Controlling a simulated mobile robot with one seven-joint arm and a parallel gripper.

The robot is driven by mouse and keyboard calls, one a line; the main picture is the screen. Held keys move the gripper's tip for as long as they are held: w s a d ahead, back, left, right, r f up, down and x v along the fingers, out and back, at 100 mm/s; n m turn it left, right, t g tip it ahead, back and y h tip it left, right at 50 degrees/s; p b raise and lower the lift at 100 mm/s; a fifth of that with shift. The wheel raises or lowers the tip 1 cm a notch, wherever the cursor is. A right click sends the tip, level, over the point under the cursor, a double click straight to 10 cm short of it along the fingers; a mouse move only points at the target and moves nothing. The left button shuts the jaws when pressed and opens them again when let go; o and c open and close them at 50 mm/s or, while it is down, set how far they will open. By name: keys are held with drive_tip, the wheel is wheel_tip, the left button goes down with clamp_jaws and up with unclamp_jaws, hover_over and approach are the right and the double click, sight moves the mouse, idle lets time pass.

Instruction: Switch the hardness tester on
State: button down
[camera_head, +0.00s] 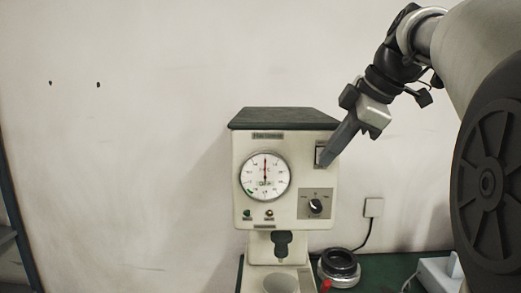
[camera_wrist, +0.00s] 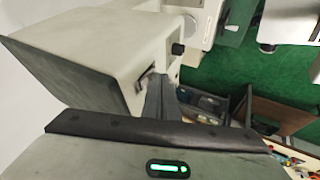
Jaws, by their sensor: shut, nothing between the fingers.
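The hardness tester (camera_head: 286,200) stands against the wall in the head view, a pale upright machine with a dark top. Its front has a round dial (camera_head: 265,177) with a red needle, a black rotary knob (camera_head: 316,206), and a green and a red lamp or button below the dial. A small switch (camera_head: 319,149) sits at the upper right of the front, partly hidden by my gripper. My gripper (camera_head: 325,161) is shut and empty, its tips at or very near this switch; contact cannot be told. In the wrist view the tester (camera_wrist: 100,70) lies beside my fingertips (camera_wrist: 158,82).
A dark ring-shaped part (camera_head: 340,264) lies right of the tester's base on the green surface (camera_head: 395,268). A wall socket (camera_head: 374,207) with a black cable is behind it. A white device (camera_head: 438,272) stands at the lower right.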

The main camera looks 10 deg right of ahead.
drive_tip(key=shift+w+t+b, duration=0.2)
drive_tip(key=shift+t+b, duration=0.1)
drive_tip(key=shift+b, duration=0.4)
drive_tip(key=shift+r+p, duration=0.65)
drive_tip(key=shift+r, duration=0.15)
drive_tip(key=shift+s+a+f, duration=0.1)
